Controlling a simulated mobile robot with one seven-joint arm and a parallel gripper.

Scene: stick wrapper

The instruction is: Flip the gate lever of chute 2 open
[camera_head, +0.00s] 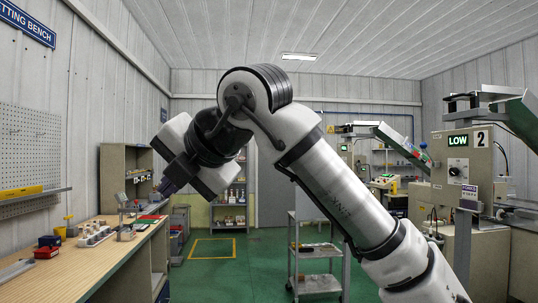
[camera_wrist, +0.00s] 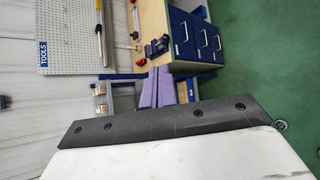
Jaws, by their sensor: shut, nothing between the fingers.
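The machine marked 2 (camera_head: 464,165) stands at the right in the head view, with a green LOW display and a black dial on its front. A sloping chute with a green side (camera_head: 522,112) sits at its top right, cut by the picture edge. I cannot make out the gate lever for certain among the grey parts there. My gripper (camera_head: 166,187) is at the left, above the workbench and far from this machine. Its purple fingers (camera_wrist: 164,84) are together and empty in the wrist view, which faces the bench area. The chute is not in the wrist view.
A wooden workbench (camera_head: 102,262) with small tools and bins runs along the left wall under a pegboard (camera_head: 30,150). A grey trolley (camera_head: 318,284) stands mid-floor behind my arm. Another machine (camera_head: 345,150) stands farther back. Green floor (camera_head: 225,275) is open between them.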

